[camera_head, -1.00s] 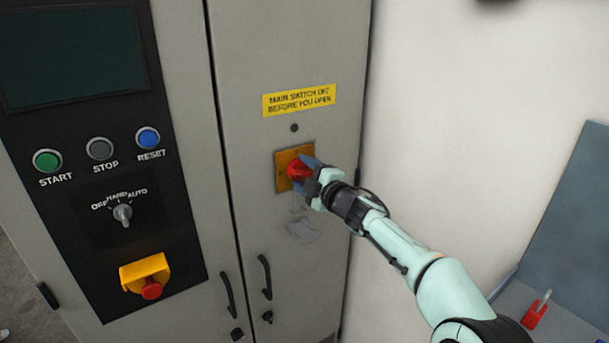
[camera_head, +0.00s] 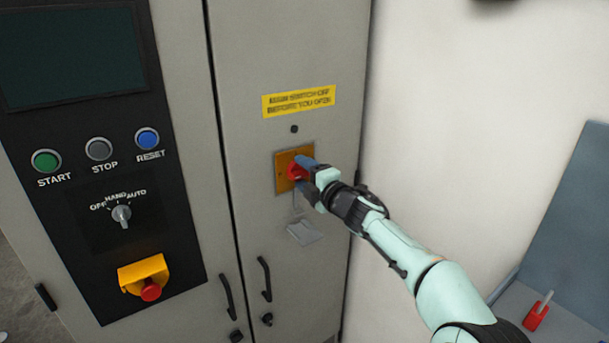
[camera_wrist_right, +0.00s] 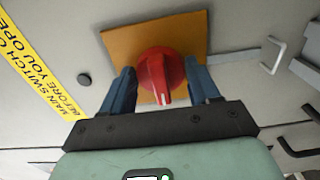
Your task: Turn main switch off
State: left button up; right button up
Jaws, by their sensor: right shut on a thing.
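The main switch is a red rotary knob (camera_head: 295,171) on a yellow-orange square plate (camera_head: 281,178), set in the grey cabinet door below the yellow warning label (camera_head: 299,100). My right gripper (camera_head: 305,174) is at the knob, shut on it. In the right wrist view the red knob (camera_wrist_right: 163,76) sits between the blue fingers of my right gripper (camera_wrist_right: 162,90), one on each side, in front of the plate (camera_wrist_right: 120,46). The head view hides part of the knob behind the fingers. My left gripper is not in view.
To the left is a black control panel with a green START button (camera_head: 46,161), a selector knob (camera_head: 121,214) and a red emergency button (camera_head: 151,290). Black door handles (camera_head: 265,278) are below. A white wall is at right.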

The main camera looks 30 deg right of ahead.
jog(key=o, duration=1)
jog(key=shift+o, duration=0.2)
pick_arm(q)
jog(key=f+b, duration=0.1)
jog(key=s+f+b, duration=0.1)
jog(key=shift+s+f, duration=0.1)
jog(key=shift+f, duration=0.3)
pick_arm(e)
jog(key=s+d, duration=0.1)
jog(key=s, duration=1.2)
jog(key=shift+s, duration=0.2)
